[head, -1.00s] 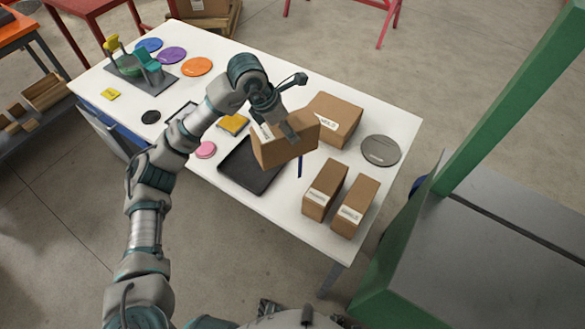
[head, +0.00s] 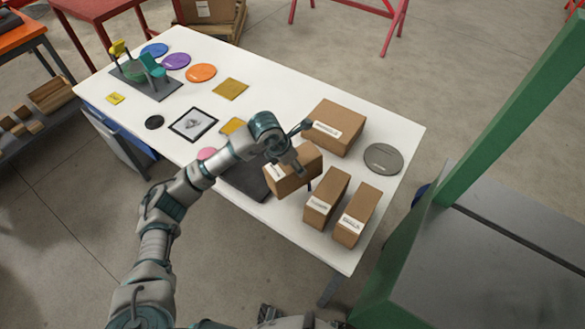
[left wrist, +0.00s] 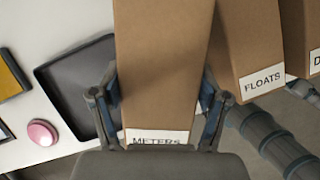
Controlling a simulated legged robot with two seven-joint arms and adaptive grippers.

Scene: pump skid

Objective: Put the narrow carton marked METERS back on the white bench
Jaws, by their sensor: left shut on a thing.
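The narrow brown METERS carton (head: 284,182) is between the fingers of my left gripper (head: 297,165), which is shut on it. In the left wrist view the METERS carton (left wrist: 162,60) shows its white label at the near end, with a finger on each side. The carton is over the white bench (head: 232,116), between the black tray and the FLOATS carton. I cannot tell whether its underside touches the bench. The FLOATS carton (left wrist: 242,45) stands just to its right in the wrist view. My right gripper is not in view.
Another narrow carton (head: 356,214) stands right of FLOATS, near the bench's edge. A larger carton (head: 334,127) is behind. The black tray (head: 244,182) lies left, partly hidden by my arm. A grey disc (head: 383,159) lies right. A green post (head: 510,105) rises beyond the bench.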

